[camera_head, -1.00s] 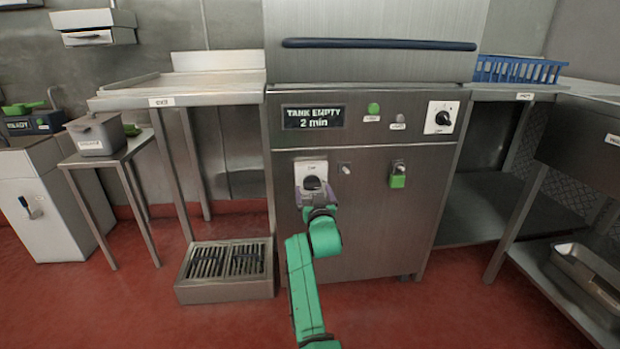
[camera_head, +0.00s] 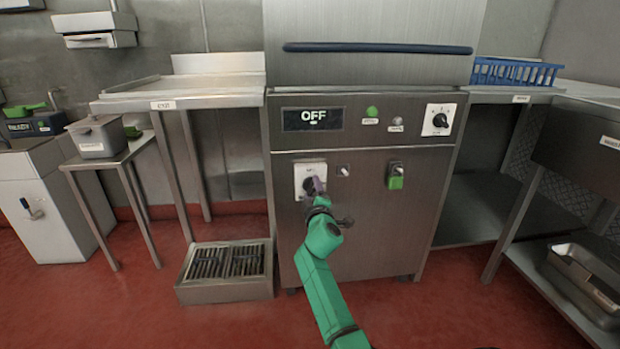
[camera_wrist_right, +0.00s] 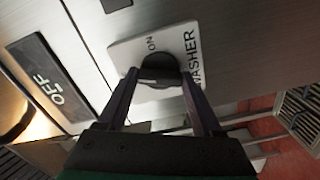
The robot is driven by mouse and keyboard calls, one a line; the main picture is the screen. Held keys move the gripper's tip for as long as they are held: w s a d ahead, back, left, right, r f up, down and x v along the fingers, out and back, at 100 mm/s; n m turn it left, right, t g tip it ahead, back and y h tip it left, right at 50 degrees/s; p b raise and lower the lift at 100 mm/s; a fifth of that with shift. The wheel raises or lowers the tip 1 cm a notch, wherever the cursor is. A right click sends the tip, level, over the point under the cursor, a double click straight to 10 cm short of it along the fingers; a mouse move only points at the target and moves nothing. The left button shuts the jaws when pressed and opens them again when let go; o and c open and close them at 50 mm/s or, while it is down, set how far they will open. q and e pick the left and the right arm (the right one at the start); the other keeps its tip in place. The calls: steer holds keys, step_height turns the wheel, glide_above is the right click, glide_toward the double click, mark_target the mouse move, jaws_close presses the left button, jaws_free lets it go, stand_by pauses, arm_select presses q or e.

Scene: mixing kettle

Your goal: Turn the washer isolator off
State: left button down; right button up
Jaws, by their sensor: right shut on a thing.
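The washer isolator (camera_head: 303,172) is a white plate with a dark rotary knob on the left of the steel washer's front panel. My right gripper (camera_head: 316,188) covers much of the knob in the head view. In the right wrist view, the isolator knob (camera_wrist_right: 158,66) sits between the fingers of my right gripper (camera_wrist_right: 160,80), which is shut on it and tilted. The plate reads "ON" and "WASHER" there. The washer's display (camera_head: 312,118) reads "OFF", and it also shows in the right wrist view (camera_wrist_right: 48,88). My left gripper is out of view.
A green-and-black switch (camera_head: 396,177) and a small switch (camera_head: 343,171) are to the right of the isolator. A dial (camera_head: 440,119) is at upper right. A floor grate box (camera_head: 225,270) stands at lower left. Red floor in front is clear.

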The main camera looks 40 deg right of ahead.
steer(key=n, duration=0.4)
steer(key=shift+r+n, duration=0.15)
steer(key=shift+n, duration=0.15)
steer(key=o, duration=1.3)
steer(key=shift+f, duration=0.2)
steer(key=shift+o, duration=0.4)
steer(key=p+v, duration=0.2)
steer(key=v, duration=0.5)
steer(key=shift+m, duration=0.4)
